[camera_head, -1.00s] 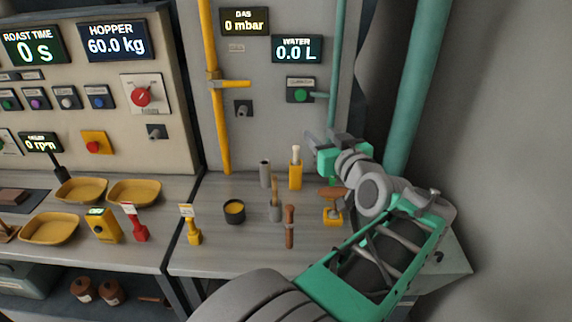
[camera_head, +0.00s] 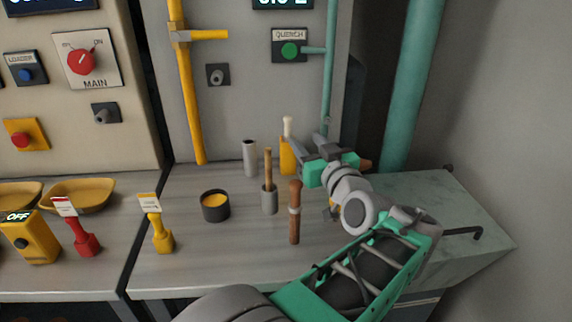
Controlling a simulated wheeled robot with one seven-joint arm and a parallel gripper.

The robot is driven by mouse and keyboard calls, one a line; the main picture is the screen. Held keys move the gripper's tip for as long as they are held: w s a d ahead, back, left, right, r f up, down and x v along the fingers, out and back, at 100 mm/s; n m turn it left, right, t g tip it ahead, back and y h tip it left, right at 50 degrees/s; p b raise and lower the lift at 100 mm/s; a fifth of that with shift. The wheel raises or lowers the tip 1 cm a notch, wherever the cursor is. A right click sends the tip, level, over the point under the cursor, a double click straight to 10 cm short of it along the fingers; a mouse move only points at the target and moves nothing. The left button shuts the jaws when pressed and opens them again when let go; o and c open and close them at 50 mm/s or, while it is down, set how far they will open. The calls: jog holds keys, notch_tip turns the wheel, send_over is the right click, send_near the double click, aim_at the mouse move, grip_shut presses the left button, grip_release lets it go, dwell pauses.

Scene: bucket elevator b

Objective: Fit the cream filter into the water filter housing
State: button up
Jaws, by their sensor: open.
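A cream, round-topped piece (camera_head: 288,126), which looks like the cream filter, stands upright in a yellow block (camera_head: 288,158) at the back of the grey counter. My gripper (camera_head: 306,142) is open and empty just right of the yellow block, its fingers close to it and partly overlapping it in the picture. I cannot tell whether they touch. A grey upright cylinder (camera_head: 249,158) stands to the left of the yellow block. I cannot tell for certain which thing is the water filter housing.
A brush-like tool in a grey cup (camera_head: 269,198), a wooden-handled tool (camera_head: 294,212) and a black tub (camera_head: 215,206) stand in front. A yellow stand (camera_head: 158,228) is further left. Yellow (camera_head: 186,100) and green (camera_head: 329,75) pipes run up the back panel. The counter's front is clear.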

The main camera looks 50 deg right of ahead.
aim_at(290, 126)
jog(key=x, duration=0.4)
jog(key=p+x, duration=0.1)
jog(key=x, duration=0.3)
jog(key=f+x, duration=0.1)
jog(key=x, duration=0.3)
jog(key=shift+w, duration=0.1)
jog(key=shift+c, duration=0.2)
grip_shut()
